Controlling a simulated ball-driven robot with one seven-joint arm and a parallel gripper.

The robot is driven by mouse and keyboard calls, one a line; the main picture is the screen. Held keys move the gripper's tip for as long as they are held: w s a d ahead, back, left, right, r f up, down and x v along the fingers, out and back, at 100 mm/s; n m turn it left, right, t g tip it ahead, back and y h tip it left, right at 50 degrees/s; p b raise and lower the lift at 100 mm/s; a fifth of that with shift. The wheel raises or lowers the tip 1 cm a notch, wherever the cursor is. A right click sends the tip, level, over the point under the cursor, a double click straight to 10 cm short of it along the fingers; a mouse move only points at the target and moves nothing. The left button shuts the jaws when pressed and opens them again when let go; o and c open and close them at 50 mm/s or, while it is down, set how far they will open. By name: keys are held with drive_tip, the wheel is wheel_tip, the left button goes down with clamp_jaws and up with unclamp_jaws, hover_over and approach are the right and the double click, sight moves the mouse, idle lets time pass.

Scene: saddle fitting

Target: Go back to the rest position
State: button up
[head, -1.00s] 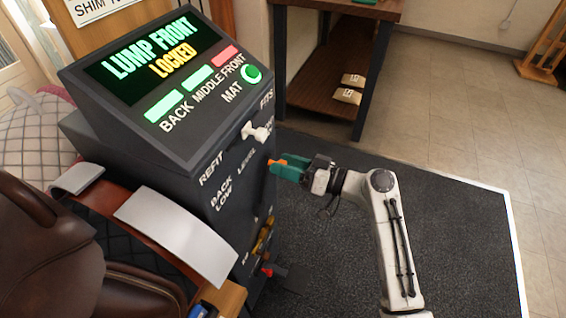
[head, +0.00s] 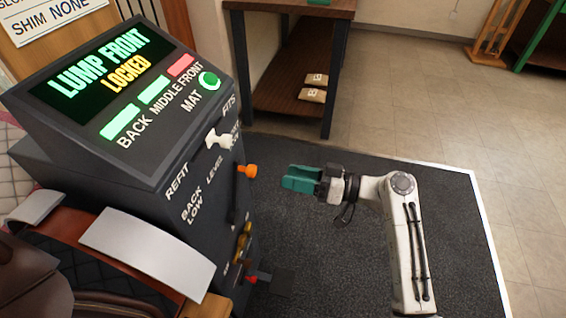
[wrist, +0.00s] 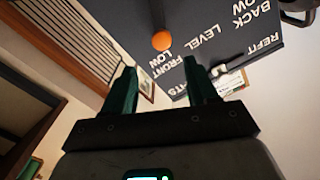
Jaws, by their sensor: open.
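My gripper (head: 284,182) has green fingers and is in the head view, to the right of the dark control console (head: 160,160). It is open and empty, apart from the orange-knobbed lever (head: 248,171) on the console's side. In the wrist view my gripper (wrist: 156,85) shows two green fingers spread apart, with the orange knob (wrist: 162,41) beyond them. The console's screen (head: 92,80) reads "LUMP FRONT LOCKED". A white selector knob (head: 219,139) sits above the lever, near the labels REFIT and FITS.
A brown saddle (head: 60,275) with pale panels (head: 150,247) stands at the lower left, close to the console. A wooden shelf table (head: 290,95) holding small tan bags (head: 314,88) is behind. The dark mat (head: 350,230) around my arm is clear.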

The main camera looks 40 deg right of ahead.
drive_tip(key=s+a+f+g+h+p, duration=0.2)
drive_tip(key=s+a+f+g+p, duration=0.15)
drive_tip(key=s, duration=0.25)
drive_tip(key=s+a+f+g+h+p, duration=0.2)
drive_tip(key=s+a+f+g+p, duration=0.15)
drive_tip(key=s+g, duration=0.2)
drive_tip(key=s+d+r+m+g+h+p, duration=0.1)
drive_tip(key=s+r+g+h+p, duration=0.1)
drive_tip(key=s, duration=0.4)
drive_tip(key=s+d+r+m+g+h+p, duration=0.1)
drive_tip(key=s+d+r+g+h+p, duration=0.1)
drive_tip(key=s+h, duration=0.2)
drive_tip(key=s, duration=0.2)
drive_tip(key=shift+s+g+h, duration=0.3)
drive_tip(key=shift+s+h, duration=0.05)
drive_tip(key=shift+h, duration=0.05)
